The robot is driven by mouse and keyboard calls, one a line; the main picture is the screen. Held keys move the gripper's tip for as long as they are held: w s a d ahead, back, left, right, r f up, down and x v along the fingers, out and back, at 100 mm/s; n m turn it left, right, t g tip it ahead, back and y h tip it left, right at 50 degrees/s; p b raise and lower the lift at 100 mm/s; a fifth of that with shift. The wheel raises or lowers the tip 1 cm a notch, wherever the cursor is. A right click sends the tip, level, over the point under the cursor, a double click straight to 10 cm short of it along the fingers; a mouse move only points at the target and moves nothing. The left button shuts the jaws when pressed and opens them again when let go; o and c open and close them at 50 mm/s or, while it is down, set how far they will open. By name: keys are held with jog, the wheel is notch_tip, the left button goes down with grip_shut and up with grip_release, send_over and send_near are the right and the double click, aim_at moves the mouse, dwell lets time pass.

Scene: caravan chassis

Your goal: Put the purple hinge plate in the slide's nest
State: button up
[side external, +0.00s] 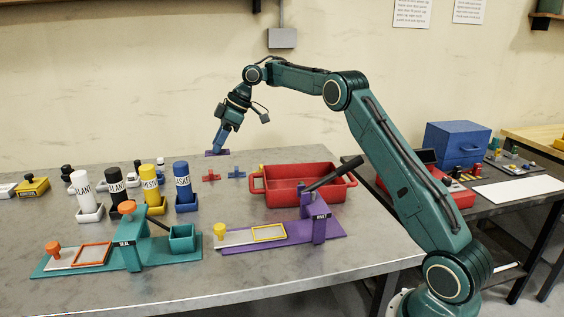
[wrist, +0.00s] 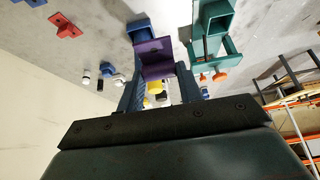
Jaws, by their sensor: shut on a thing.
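The purple hinge plate (wrist: 155,58) is between the two fingers of my gripper (wrist: 158,80) in the wrist view. It also shows as a thin purple piece (side external: 212,154) in the side view, under my gripper (side external: 221,148). My gripper is shut on it, near the back of the grey table. The purple press (side external: 318,215) stands at the front right, with a grey slide carrying a yellow-framed nest (side external: 269,233) and a yellow knob. The teal press (side external: 130,250) at front left has a slide with an orange-framed nest (side external: 92,255). Both nests look empty.
A red tray (side external: 300,190) stands behind the purple press, whose black lever leans over it. Several labelled bottles, including a blue one (side external: 182,182), stand at left. Small red (side external: 211,176) and blue (side external: 237,173) pieces lie mid-table.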

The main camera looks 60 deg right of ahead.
jog(key=shift+a+f+m, duration=0.2)
jog(key=shift+a+f, duration=0.05)
jog(key=shift+a, duration=0.25)
jog(key=shift+a+f+m, duration=0.2)
jog(key=shift+a, duration=0.3)
jog(key=s+a+f+m+h, duration=0.1)
jog(key=s+f+m, duration=0.1)
jog(key=s+f, duration=0.1)
jog(key=s+a+f+m+t+h, duration=0.1)
jog(key=s+f+m, duration=0.1)
jog(key=f, duration=0.3)
jog(key=s+a+f+m+h, duration=0.1)
jog(key=s+a+f+m, duration=0.1)
jog(key=s+f+m, duration=0.1)
jog(key=shift+s+f+t+h, duration=0.3)
jog(key=shift+s+f+t, duration=0.1)
jog(key=shift+s+f, duration=0.45)
jog(key=shift+m+h, duration=0.3)
jog(key=shift+m, duration=0.2)
jog(key=s+f, duration=0.1)
jog(key=s, duration=0.3)
jog(key=s+d+f, duration=0.1)
jog(key=s, duration=0.2)
jog(key=shift+f, duration=0.35)
jog(key=shift+w, duration=0.15)
